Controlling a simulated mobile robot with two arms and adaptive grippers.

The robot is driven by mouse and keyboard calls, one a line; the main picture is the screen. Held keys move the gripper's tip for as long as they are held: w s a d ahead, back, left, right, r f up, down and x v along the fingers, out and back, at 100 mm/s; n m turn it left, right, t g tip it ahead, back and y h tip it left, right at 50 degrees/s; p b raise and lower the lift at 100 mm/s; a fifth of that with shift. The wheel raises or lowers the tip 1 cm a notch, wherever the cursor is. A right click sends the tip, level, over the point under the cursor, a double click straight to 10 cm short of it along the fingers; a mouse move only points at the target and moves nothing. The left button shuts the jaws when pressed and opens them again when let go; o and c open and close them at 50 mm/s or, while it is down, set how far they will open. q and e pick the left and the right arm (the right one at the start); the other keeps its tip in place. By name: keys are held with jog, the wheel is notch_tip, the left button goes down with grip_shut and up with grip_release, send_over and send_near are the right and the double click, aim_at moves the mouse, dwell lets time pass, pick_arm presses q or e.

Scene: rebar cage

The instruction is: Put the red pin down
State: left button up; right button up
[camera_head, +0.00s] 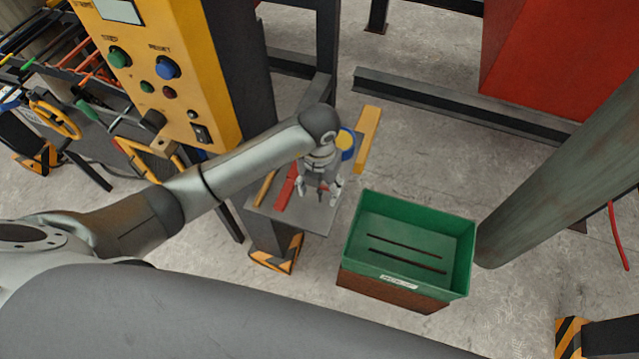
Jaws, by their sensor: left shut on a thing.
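My left gripper (322,192) points down over the grey plate (312,221) of a small stand. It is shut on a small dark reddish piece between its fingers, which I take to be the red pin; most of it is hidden. I cannot tell whether the pin touches the plate. A red bar-shaped piece (285,192) lies on the plate just left of the gripper, with an orange strip (265,188) beside it. My right gripper is not in view.
A green open bin (413,210) with two dark rods inside stands right of the plate. A yellow bar (368,138) and a blue and yellow round part (346,143) are behind the gripper. A yellow control panel (160,75) rises at left. A thick grey-green column slants at right.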

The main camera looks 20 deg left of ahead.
pick_arm(q)
jog(key=shift+f, duration=0.3)
jog(key=shift+f, duration=0.2)
jog(key=o, duration=1.1)
jog(key=shift+o, duration=0.2)
